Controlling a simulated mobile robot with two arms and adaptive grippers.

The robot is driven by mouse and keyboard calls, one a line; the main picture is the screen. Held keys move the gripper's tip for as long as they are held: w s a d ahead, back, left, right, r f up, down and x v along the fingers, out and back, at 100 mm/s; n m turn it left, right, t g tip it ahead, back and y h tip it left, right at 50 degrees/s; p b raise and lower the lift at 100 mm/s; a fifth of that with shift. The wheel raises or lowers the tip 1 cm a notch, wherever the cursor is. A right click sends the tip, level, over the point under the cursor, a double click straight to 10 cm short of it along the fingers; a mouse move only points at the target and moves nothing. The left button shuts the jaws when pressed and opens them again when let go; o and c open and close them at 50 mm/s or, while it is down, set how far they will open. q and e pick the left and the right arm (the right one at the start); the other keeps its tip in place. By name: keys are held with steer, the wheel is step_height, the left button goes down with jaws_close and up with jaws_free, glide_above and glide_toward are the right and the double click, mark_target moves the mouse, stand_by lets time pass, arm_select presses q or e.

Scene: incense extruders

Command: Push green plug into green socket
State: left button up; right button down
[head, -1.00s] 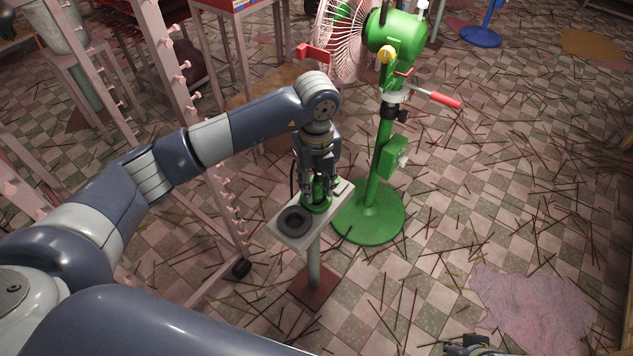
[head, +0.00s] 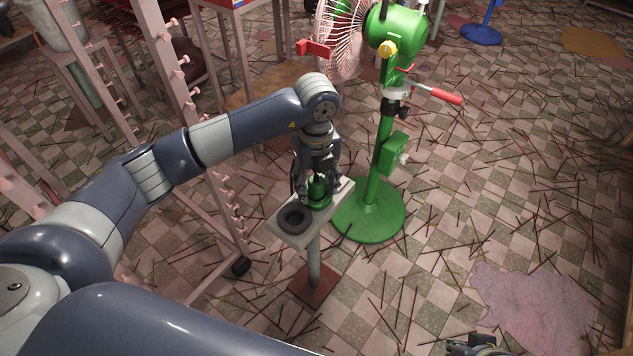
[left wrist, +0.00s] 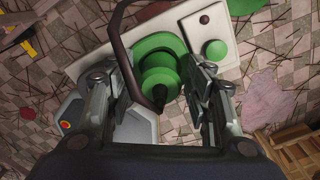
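The green plug (head: 317,187) stands upright at the green socket (head: 320,203) on a small pale table. In the left wrist view the plug (left wrist: 158,80), with its dark cable end, sits over the green socket (left wrist: 158,46). I cannot tell how deep it sits. My left gripper (head: 318,190) points down around the plug. In the left wrist view its fingers (left wrist: 160,98) are apart on both sides of the plug, with gaps visible. My right gripper (head: 472,346) shows only partly at the bottom edge, and its fingers are unclear.
A green fan stand (head: 370,215) is close on the right. A pink rack (head: 190,110) stands on the left. The floor at right is open, strewn with thin sticks.

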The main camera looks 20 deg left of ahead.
mark_target(317, 180)
arm_select(q)
steer(key=shift+r, duration=0.2)
step_height(317, 180, up, 12)
steer(key=shift+f, duration=0.15)
stand_by(0.4)
